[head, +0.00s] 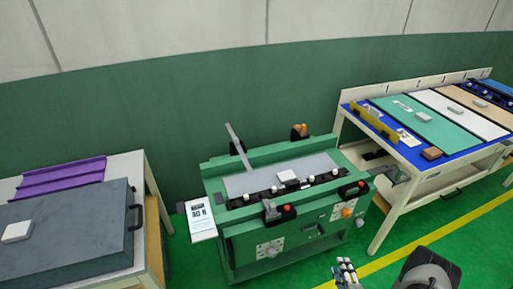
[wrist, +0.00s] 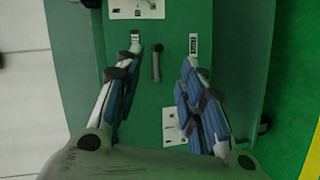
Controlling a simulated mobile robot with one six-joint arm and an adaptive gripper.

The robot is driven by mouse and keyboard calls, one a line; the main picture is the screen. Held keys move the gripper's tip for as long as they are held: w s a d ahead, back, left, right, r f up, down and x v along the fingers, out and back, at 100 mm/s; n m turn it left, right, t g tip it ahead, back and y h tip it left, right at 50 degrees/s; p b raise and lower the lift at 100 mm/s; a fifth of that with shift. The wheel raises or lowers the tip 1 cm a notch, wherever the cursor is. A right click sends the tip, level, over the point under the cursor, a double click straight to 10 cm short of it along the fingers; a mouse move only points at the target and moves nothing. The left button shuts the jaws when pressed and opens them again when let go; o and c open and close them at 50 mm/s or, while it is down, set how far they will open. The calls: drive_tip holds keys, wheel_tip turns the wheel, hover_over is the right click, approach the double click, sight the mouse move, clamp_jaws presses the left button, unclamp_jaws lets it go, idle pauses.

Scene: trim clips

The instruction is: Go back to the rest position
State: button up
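My gripper (head: 345,272) shows at the bottom edge of the head view, in front of the green machine and apart from it; part of it and my arm are cut off. In the wrist view my gripper (wrist: 163,52) has its two blue-padded fingers spread wide. Nothing is held between them. Beyond the fingers is a green panel (wrist: 150,105) with a small grey handle (wrist: 156,62) and white labels. The panel is beyond the fingertips; the exact distance cannot be told.
The green machine (head: 243,235) carries a grey plate, a black strip with white knobs, and red-tipped clamps. A bench (head: 95,278) with a grey slab and purple profile stands left. A table (head: 350,98) with coloured mats stands right.

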drive_tip(key=w+d+r+m+g, duration=0.1)
drive_tip(key=w+d+r+g, duration=0.3)
drive_tip(key=w+r, duration=0.9)
wheel_tip(320, 180, up, 21)
drive_tip(key=s+a+m+g+h, duration=0.1)
drive_tip(key=a+m+g+h, duration=0.15)
drive_tip(key=m, duration=0.25)
drive_tip(key=s+a+r+m+g, duration=0.2)
drive_tip(key=s+a+r+m, duration=0.4)
drive_tip(key=s+a+r, duration=0.6)
drive_tip(key=s+a+r+m, duration=0.1)
drive_tip(key=s+a, duration=0.1)
drive_tip(key=s, duration=0.5)
drive_tip(key=s+a+r+m+g+y, duration=0.1)
drive_tip(key=s+a+r, duration=0.1)
drive_tip(key=s, duration=0.5)
drive_tip(key=s+a+r+m+g+y, duration=0.1)
drive_tip(key=s+a+m, duration=0.1)
drive_tip(key=s, duration=0.6)
drive_tip(key=shift+a+r, duration=0.25)
drive_tip(key=shift+a, duration=0.4)
